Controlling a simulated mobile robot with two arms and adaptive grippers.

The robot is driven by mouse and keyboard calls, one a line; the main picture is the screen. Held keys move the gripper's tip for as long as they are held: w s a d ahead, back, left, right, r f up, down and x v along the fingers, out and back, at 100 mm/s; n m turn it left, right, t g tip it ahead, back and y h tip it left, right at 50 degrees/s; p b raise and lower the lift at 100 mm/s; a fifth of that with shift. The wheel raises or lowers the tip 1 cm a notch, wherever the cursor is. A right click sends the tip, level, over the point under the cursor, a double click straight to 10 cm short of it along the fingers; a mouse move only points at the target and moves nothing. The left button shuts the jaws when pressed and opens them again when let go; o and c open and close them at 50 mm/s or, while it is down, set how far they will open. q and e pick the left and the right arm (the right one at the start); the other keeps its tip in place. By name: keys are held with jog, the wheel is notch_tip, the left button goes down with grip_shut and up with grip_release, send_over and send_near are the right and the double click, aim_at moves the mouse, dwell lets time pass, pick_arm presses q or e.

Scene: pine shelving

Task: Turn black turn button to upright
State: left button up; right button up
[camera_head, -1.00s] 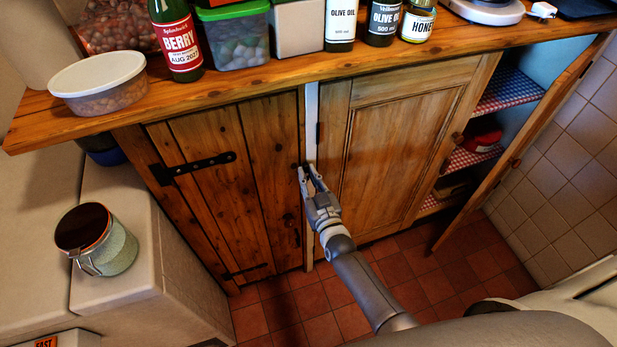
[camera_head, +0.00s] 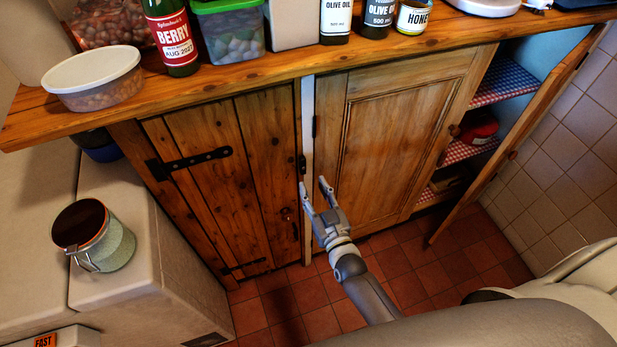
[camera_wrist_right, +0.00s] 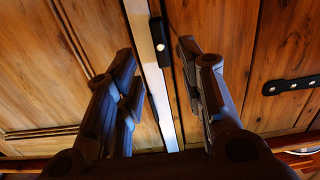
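The black turn button (camera_head: 302,164) is a small dark bar on the edge of the plank door, beside the pale post. In the head view it stands upright, long side up and down. In the right wrist view the button (camera_wrist_right: 157,40) lies lengthwise along the pale post, with a bright screw head on it. My right gripper (camera_head: 313,184) is open and empty, in front of the doors and a little below the button. In the right wrist view the button shows beyond the gap between the fingers (camera_wrist_right: 163,68), apart from both. My left gripper is not in view.
The plank door (camera_head: 215,180) with black strap hinges is closed. The panelled door (camera_head: 390,150) beside it looks closed too. A third door (camera_head: 520,135) at the right stands open. Jars and bottles stand on the wooden worktop (camera_head: 270,68). The tiled floor (camera_head: 420,265) is clear.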

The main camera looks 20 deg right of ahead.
jog(key=shift+s+d, duration=0.1)
jog(key=shift+s, duration=2.5)
jog(key=s+f+n+g+y, duration=0.1)
jog(key=s+f+g, duration=0.4)
jog(key=f, duration=0.7)
jog(key=s+f+g, duration=0.3)
jog(key=s+f, duration=0.5)
jog(key=f, duration=0.5)
jog(key=s+d+f+g, duration=0.2)
jog(key=s+f+g, duration=0.1)
jog(key=s, duration=0.5)
jog(key=s+d+f+g+h, duration=0.1)
jog(key=s+d+f+g, duration=0.1)
jog(key=s+f, duration=0.4)
jog(key=s+d+f+g, duration=0.2)
jog(key=s+f+g, duration=0.2)
jog(key=s, duration=0.7)
jog(key=shift+s+f+n+h, duration=0.2)
jog(key=shift+f+n+h, duration=0.1)
jog(key=shift+f+n, duration=0.1)
jog(key=shift+r, duration=0.1)
